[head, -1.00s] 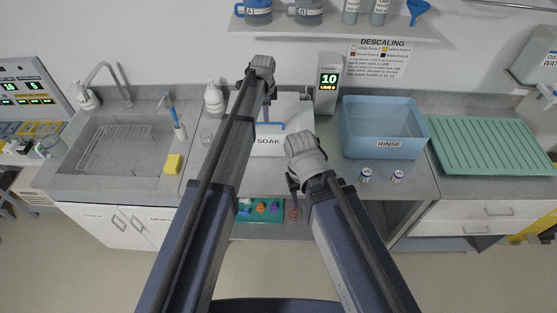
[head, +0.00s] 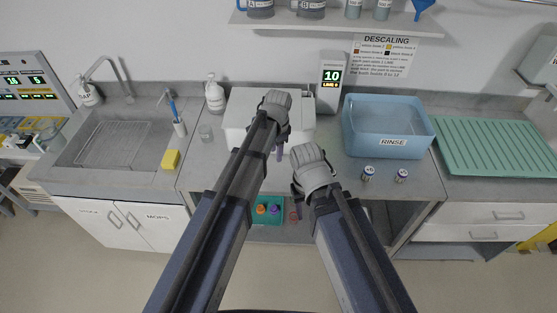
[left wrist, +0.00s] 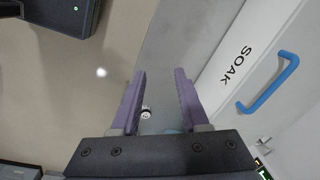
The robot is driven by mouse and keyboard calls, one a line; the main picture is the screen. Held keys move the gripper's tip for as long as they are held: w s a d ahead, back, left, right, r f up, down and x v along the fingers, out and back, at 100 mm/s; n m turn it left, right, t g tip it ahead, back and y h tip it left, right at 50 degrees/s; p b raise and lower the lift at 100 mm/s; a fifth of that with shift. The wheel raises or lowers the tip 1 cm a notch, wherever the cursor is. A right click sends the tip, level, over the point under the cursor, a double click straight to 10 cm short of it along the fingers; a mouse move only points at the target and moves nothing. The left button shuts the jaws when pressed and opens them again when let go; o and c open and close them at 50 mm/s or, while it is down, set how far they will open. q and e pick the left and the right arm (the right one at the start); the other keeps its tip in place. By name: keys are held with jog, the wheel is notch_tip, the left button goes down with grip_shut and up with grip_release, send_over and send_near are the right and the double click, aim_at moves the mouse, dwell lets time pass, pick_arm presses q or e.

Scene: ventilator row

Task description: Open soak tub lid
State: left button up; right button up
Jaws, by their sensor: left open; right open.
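The white soak tub (head: 237,106) stands on the counter in the middle of the head view, its lid apparently shut. My left gripper and forearm cover its front, hiding the label and handle there. My left gripper (head: 279,148) is in front of the tub; in the left wrist view its purple fingers (left wrist: 160,85) are spread with nothing between them. There the blue handle (left wrist: 268,84) and the SOAK lettering lie to the right of the fingers, apart from them. My right gripper (head: 297,203) is open and empty, lower and to the right, near the counter's front edge.
A timer unit (head: 330,82) stands right of the tub, then the blue rinse basin (head: 388,112) with two small jars (head: 368,173) before it. A pump bottle (head: 214,96) and a yellow sponge (head: 171,160) are to the left. A teal tray (head: 262,221) sits below the counter.

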pick_arm(q)
jog(key=shift+s+d+f, duration=0.15)
jog(key=shift+s+f, duration=0.2)
jog(key=shift+s, duration=0.45)
pick_arm(e)
jog(key=shift+s+d+f, duration=0.1)
jog(key=shift+f, duration=0.2)
